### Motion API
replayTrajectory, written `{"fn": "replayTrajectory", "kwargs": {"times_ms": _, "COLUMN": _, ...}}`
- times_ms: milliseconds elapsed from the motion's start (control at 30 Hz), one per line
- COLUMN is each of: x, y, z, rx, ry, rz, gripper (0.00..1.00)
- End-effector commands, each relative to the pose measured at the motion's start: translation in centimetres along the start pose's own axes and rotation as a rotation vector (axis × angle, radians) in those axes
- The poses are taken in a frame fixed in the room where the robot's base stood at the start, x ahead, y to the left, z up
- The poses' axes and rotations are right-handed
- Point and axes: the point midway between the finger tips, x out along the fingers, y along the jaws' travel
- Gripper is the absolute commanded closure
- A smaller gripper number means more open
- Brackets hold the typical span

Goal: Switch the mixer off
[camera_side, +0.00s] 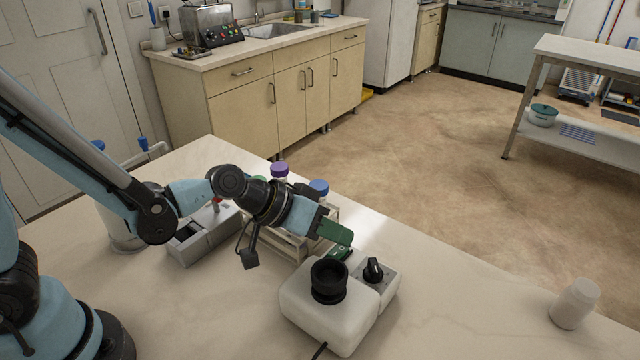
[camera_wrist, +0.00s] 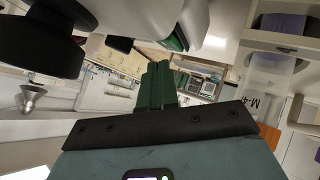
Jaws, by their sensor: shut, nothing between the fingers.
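The mixer (camera_side: 315,311) is a white box with a black round cup (camera_side: 329,279) on top and a black knob (camera_side: 373,270) on its right-hand section. It stands on the pale worktop. My gripper (camera_side: 346,241) has green fingers, held together, just behind the cup and to the left of the knob, apart from the knob. A small green patch (camera_side: 340,253) shows below the fingertips at the mixer's back edge; I cannot tell what it is. In the wrist view my gripper (camera_wrist: 158,82) is shut and empty, and part of the white mixer body (camera_wrist: 150,14) shows above it.
A rack (camera_side: 289,246) with tubes, one purple-capped (camera_side: 280,170) and one blue-capped (camera_side: 319,187), stands close behind my gripper. A grey box (camera_side: 204,241) is left of the rack. A white bottle (camera_side: 574,304) stands far right. The worktop between mixer and bottle is clear.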

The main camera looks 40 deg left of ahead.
Motion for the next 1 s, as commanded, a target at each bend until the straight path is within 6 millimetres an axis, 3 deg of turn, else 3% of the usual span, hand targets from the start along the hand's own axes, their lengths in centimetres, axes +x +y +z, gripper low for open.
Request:
{"fn": "replayTrajectory", "kwargs": {"times_ms": 467, "x": -0.6, "y": 0.4, "z": -0.4, "rx": 0.000, "ry": 0.000, "rz": 0.000, "gripper": 1.00}}
{"fn": "replayTrajectory", "kwargs": {"times_ms": 1000, "x": -3.6, "y": 2.7, "z": -2.6, "rx": 0.000, "ry": 0.000, "rz": 0.000, "gripper": 1.00}}
